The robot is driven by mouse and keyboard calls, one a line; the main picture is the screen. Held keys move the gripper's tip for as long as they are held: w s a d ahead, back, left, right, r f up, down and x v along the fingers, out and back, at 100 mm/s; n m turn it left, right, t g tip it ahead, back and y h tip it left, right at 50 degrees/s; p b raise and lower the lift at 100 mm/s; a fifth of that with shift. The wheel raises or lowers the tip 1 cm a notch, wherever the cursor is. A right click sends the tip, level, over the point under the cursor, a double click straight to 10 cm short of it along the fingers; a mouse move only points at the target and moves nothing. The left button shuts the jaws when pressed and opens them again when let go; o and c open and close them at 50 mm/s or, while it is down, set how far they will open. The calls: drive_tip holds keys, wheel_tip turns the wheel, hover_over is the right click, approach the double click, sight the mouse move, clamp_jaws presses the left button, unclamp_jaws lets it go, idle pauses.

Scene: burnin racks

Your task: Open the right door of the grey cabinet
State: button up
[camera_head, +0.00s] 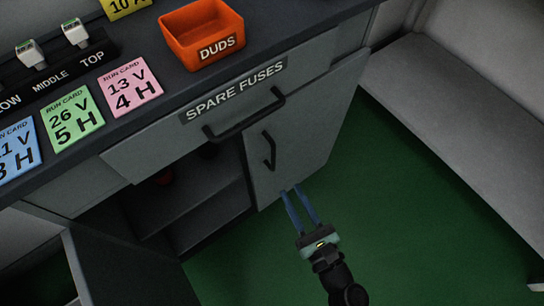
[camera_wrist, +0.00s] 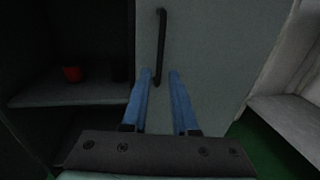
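The grey cabinet (camera_head: 85,202) stands under a dark worktop. Its right door (camera_head: 307,135) looks closed and carries a black vertical bar handle (camera_head: 269,151). In the wrist view the handle (camera_wrist: 160,48) rises just beyond my fingertips, between them and nearer the left finger. My gripper (camera_head: 299,188) is open, with two blue fingers apart and nothing between them. It is in front of the lower part of the right door, below the handle. The left door (camera_head: 122,270) is swung open, showing dark shelves.
A drawer labelled SPARE FUSES (camera_head: 235,105) with a black handle sits above the doors. A red item (camera_wrist: 72,73) rests on the inner shelf. An orange DUDS bin (camera_head: 200,35) and run cards are on top. Green floor (camera_head: 400,210) is clear at right, before a grey ledge (camera_head: 465,115).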

sight(274, 161)
drive_tip(key=b+x, duration=0.2)
drive_tip(key=x, duration=0.8)
drive_tip(key=shift+w+a, duration=0.15)
drive_tip(key=shift+w, duration=0.2)
clamp_jaws()
idle(0.8)
